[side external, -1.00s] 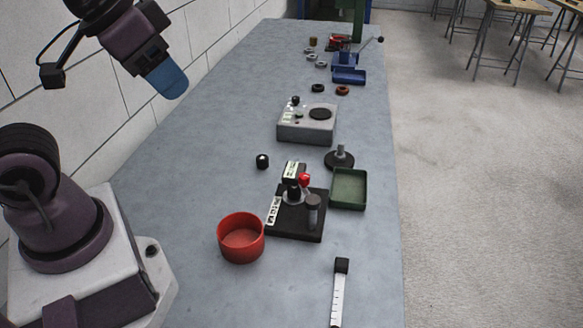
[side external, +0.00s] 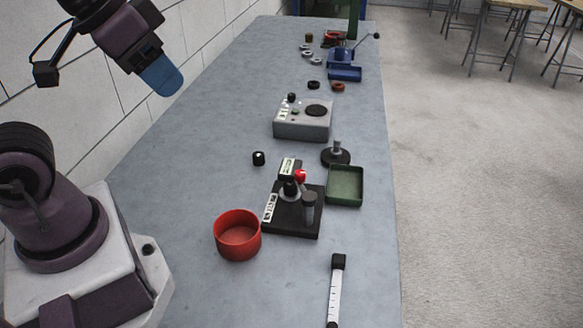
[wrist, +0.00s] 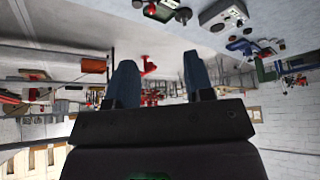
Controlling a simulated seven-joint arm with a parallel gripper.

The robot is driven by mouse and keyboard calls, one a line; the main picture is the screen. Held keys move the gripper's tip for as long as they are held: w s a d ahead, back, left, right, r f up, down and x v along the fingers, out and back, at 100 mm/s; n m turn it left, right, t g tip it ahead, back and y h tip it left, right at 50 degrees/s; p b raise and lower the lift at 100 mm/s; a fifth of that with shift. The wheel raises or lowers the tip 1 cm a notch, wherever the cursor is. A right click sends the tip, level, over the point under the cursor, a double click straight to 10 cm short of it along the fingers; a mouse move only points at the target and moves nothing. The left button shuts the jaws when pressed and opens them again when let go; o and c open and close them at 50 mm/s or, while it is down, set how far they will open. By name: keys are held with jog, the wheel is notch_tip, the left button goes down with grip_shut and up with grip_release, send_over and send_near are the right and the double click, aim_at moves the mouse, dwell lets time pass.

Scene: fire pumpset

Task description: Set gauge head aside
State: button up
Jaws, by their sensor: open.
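My gripper (side external: 163,76) is raised high at the upper left in the side view, well away from the bench items. Its two blue fingers stand apart with nothing between them in the wrist view (wrist: 160,66). A black-based pump set (side external: 293,222) stands mid-bench with a red knob (side external: 299,176), a grey-black cylinder (side external: 309,203) and a white-labelled block (side external: 288,167) at its back. A small black cylinder with a white mark (side external: 259,158) lies apart on the bench, behind and left of it. I cannot tell for certain which part is the gauge head.
A red round bowl (side external: 238,245) stands left of the base. A green tray (side external: 345,198) is at its right, with a black round stand (side external: 336,157) behind. A grey box (side external: 303,126) sits farther back. A white scaled strip (side external: 335,295) lies in front. The bench's left side is clear.

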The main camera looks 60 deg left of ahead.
jog(key=m+g, duration=0.4)
jog(key=g, duration=0.2)
send_over(299, 172)
notch_tip(299, 172, down, 11)
jog(key=shift+m, duration=0.3)
notch_tip(299, 172, down, 13)
jog(key=shift+c, duration=0.2)
grip_shut()
